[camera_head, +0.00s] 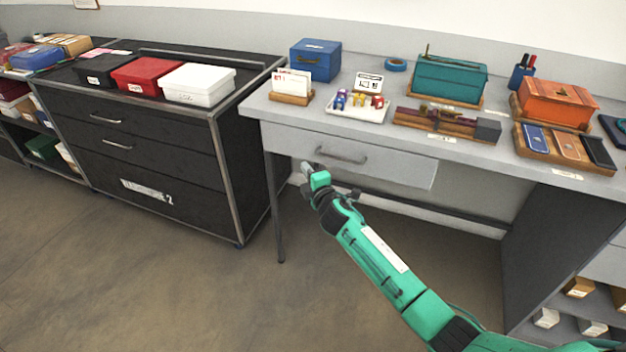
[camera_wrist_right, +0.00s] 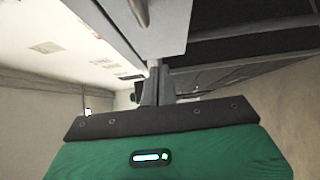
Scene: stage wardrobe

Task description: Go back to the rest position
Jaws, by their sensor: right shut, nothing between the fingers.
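My right arm is green and comes in from the bottom right of the head view. Its gripper (camera_head: 308,168) is shut and empty, just below and left of the metal handle (camera_head: 341,156) of the grey desk drawer (camera_head: 390,164). In the right wrist view the shut fingers (camera_wrist_right: 157,84) point away from the camera. The drawer front (camera_wrist_right: 165,22) and part of its handle (camera_wrist_right: 138,12) show close above them. I cannot tell whether the gripper touches the drawer. My left gripper is not in view.
The grey desk (camera_head: 262,104) holds a blue box (camera_head: 315,62), a teal box (camera_head: 450,82), an orange box (camera_head: 557,104) and small trays. A black drawer cabinet (camera_head: 150,155) stands to the left. The floor (camera_head: 150,270) in front is clear. A shelf unit stands at the lower right.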

